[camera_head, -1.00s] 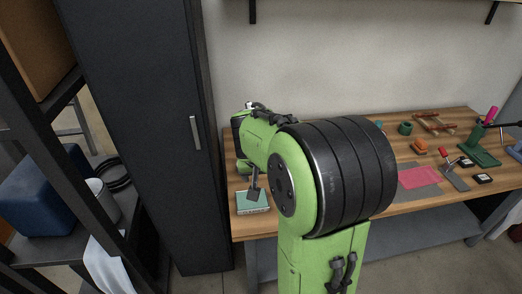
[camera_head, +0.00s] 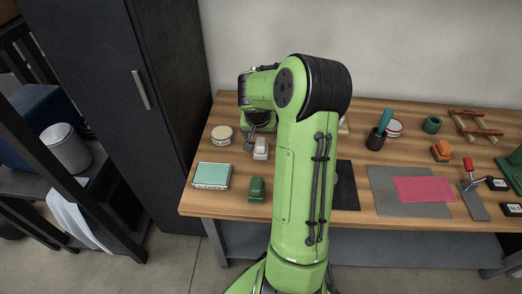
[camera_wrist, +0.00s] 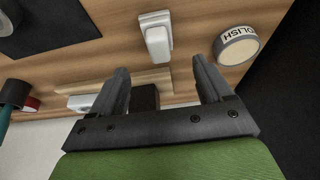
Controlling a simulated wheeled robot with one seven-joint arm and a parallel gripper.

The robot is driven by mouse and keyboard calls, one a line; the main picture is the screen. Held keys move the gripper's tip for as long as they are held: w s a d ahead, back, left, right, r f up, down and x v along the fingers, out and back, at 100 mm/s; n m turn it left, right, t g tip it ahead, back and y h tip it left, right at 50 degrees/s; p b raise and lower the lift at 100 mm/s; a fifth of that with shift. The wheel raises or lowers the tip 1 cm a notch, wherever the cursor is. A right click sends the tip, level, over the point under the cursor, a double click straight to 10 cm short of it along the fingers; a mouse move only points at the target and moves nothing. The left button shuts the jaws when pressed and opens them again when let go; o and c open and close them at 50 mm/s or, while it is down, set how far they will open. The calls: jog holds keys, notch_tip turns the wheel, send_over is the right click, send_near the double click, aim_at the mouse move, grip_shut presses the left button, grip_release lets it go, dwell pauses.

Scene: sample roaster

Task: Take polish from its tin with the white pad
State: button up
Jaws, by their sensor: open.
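The white pad (camera_head: 261,148) lies on the bench near its left end. It also shows in the wrist view (camera_wrist: 158,40), just beyond my fingertips and roughly centred between them. The polish tin (camera_head: 222,134) is a round, low tin left of the pad. In the wrist view the tin (camera_wrist: 237,46) shows its "POLISH" label, beyond the right finger. My gripper (camera_wrist: 160,72) is open with nothing held. In the head view my gripper (camera_head: 252,140) is beside the pad, partly hidden by my own wrist.
A green-topped box (camera_head: 212,176) and a green pad-like block (camera_head: 257,189) lie in front. A dark mat lies partly behind my arm, with a grey mat (camera_head: 385,182) and pink sheet (camera_head: 424,189) to its right. A dark cabinet (camera_head: 150,90) stands at the left.

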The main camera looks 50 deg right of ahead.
aim_at(261, 143)
jog(key=b+x, duration=0.3)
jog(key=x, duration=0.7)
jog(key=shift+d+f, duration=0.1)
jog(key=shift+d, duration=0.05)
jog(key=shift+c, duration=0.4)
jog(key=c, duration=1)
jog(key=shift+r, duration=0.2)
jog(key=shift+c, duration=0.2)
notch_tip(261, 143, up, 10)
jog(key=p, duration=0.3)
jog(key=shift+f, duration=0.1)
